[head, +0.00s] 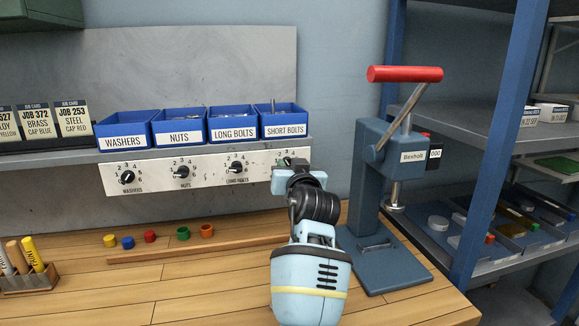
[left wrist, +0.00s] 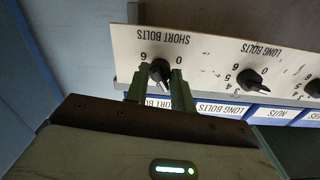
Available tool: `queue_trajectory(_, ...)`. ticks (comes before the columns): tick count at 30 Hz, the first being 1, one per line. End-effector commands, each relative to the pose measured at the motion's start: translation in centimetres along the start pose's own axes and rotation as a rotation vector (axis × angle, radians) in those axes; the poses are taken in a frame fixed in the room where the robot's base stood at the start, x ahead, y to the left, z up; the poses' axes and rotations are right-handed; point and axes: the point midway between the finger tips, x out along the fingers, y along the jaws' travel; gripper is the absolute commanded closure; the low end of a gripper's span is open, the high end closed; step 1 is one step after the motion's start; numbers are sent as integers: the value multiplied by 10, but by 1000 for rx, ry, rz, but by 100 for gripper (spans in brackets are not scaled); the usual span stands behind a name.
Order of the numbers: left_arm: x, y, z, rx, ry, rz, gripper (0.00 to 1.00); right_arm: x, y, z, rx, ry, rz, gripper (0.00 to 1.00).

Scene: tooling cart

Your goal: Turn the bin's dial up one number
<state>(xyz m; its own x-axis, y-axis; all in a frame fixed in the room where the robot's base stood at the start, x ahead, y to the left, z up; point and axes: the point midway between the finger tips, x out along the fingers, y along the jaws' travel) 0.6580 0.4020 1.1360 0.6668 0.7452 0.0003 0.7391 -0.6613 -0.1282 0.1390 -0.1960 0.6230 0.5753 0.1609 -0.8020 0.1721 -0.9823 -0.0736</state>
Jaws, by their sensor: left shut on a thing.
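A white dial panel (head: 205,170) runs under the row of blue bins, with a black dial below each bin. The SHORT BOLTS bin (head: 285,124) is at the right end of the row. Its dial is mostly hidden behind my left gripper (head: 290,166) in the head view. In the left wrist view, seen upside down, the black SHORT BOLTS dial (left wrist: 160,69) sits between the two greenish fingers of my left gripper (left wrist: 157,82), which is shut on it. I cannot tell exactly which number its pointer is at. My right gripper is not in view.
The LONG BOLTS dial (head: 236,167) is just left of my left gripper, then the NUTS dial (head: 181,172) and WASHERS dial (head: 127,177). A blue press (head: 375,210) with a red handle stands close on the right. Several coloured caps lie on the bench below.

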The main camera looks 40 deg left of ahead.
Motion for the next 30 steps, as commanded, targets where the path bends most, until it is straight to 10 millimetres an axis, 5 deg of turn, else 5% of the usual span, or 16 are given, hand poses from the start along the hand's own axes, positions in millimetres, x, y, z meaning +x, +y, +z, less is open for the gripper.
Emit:
queue_trajectory(12,0,-2,-6,284,-4,-1,99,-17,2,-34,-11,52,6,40)
queue_trajectory(30,1,-1,-3,627,-14,-1,99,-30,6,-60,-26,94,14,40)
